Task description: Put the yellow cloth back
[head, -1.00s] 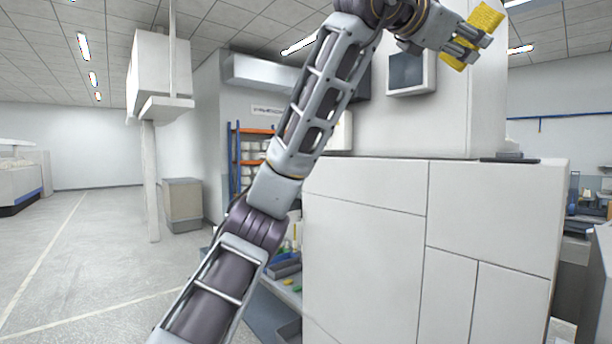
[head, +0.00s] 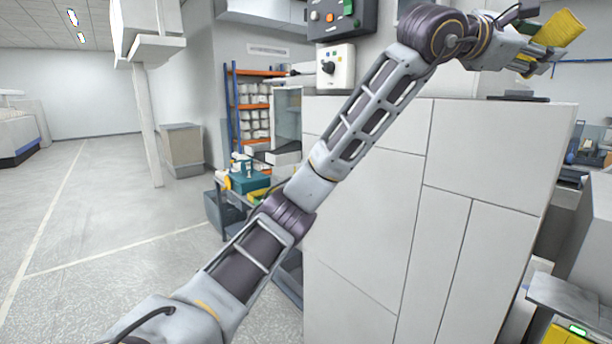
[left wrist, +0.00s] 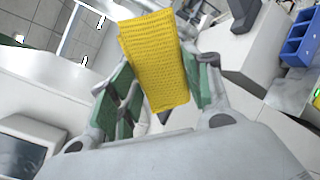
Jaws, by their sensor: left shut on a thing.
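The yellow cloth (head: 560,30) is held up at the top right of the head view, in front of the wall. My left gripper (head: 540,58) is shut on it. In the left wrist view the cloth (left wrist: 157,60) is a flat, textured yellow piece standing out between the fingers of the gripper (left wrist: 160,95), whose pads are green. The cloth hides part of the fingertips. My right gripper is in neither view.
A large white cabinet (head: 480,150) stands below my left arm. A control box (head: 336,68) with a knob is behind the arm. A cart (head: 245,182) with items and an orange-and-blue shelf rack (head: 250,110) stand left of the cabinet. The floor (head: 110,220) at left is open.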

